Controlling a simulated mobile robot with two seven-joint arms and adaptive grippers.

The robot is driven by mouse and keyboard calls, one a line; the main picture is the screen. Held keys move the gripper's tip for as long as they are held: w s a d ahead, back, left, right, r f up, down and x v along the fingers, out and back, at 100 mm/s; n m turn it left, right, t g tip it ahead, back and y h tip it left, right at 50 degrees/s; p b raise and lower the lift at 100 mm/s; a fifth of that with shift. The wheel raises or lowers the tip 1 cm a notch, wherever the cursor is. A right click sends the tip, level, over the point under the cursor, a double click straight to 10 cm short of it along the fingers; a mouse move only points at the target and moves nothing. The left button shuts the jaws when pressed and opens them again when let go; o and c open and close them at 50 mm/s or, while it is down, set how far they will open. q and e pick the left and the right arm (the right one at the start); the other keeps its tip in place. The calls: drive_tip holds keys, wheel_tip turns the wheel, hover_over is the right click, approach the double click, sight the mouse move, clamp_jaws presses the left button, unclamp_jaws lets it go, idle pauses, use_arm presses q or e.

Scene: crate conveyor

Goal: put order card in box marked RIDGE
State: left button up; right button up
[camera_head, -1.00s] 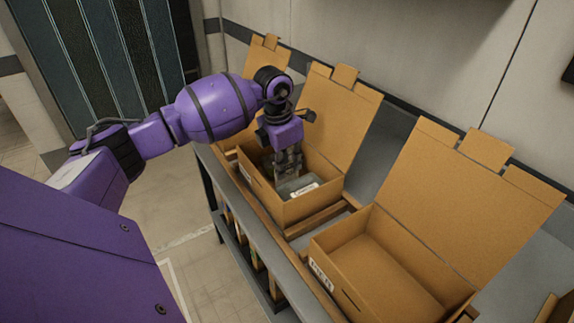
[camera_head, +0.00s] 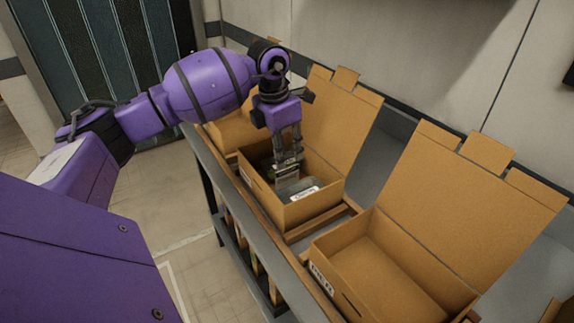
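My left gripper (camera_head: 289,175) points down into the middle cardboard box (camera_head: 316,208), whose lid stands open. A grey-green flat thing with a white label (camera_head: 304,193) lies inside this box at the fingertips; it may be the order card, but its print is too small to read. I cannot tell whether the fingers are closed on anything. The middle box has a small white tag on its left end, not readable. The right box (camera_head: 348,238) is open and looks empty; its white tag (camera_head: 321,276) is hard to read. My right gripper is out of view.
A third box (camera_head: 225,132) stands at the far left, partly behind my arm. The boxes stand in a row on a grey conveyor bench (camera_head: 222,176) with wooden rails. A wall is close behind the lids. The floor at the left front is clear.

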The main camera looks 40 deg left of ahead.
use_arm(q)
drive_tip(key=r, duration=0.4)
drive_tip(key=s+r, duration=0.1)
drive_tip(key=shift+a+r, duration=0.15)
drive_tip(key=shift+r, duration=0.25)
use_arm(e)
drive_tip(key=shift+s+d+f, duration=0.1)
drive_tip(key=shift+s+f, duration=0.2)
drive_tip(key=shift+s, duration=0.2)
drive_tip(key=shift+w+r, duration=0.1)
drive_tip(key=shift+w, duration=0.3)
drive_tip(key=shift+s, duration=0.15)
